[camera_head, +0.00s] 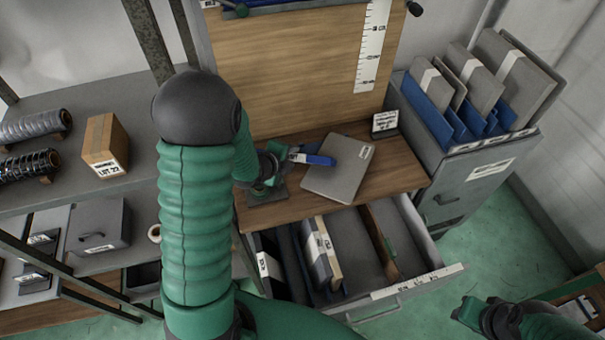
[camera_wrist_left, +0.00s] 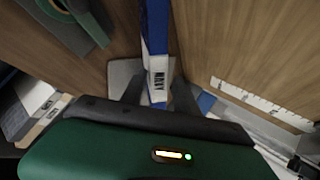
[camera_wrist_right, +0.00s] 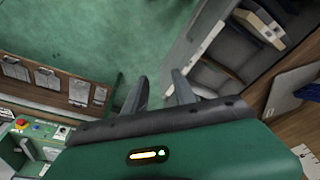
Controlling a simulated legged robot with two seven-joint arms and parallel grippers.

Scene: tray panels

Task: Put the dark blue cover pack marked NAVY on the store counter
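The dark blue cover pack (camera_head: 318,159) is a thin slab with a white band. In the left wrist view the NAVY label shows on the pack (camera_wrist_left: 157,72). My left gripper (camera_head: 292,156) has its fingers on both sides of the pack and holds it on edge over the wooden counter (camera_head: 402,176). Whether its lower edge touches anything is unclear. A grey pack (camera_head: 340,172) lies flat on the counter by the blue one. My right gripper (camera_wrist_right: 158,92) is empty with its fingers apart, low at the right of the head view.
An open drawer (camera_head: 418,280) with upright packs juts out below the counter. A cabinet (camera_head: 478,172) with grey packs in blue holders stands at the right. A small sign (camera_head: 384,122) stands at the counter's back right. A wooden panel (camera_head: 300,70) rises behind.

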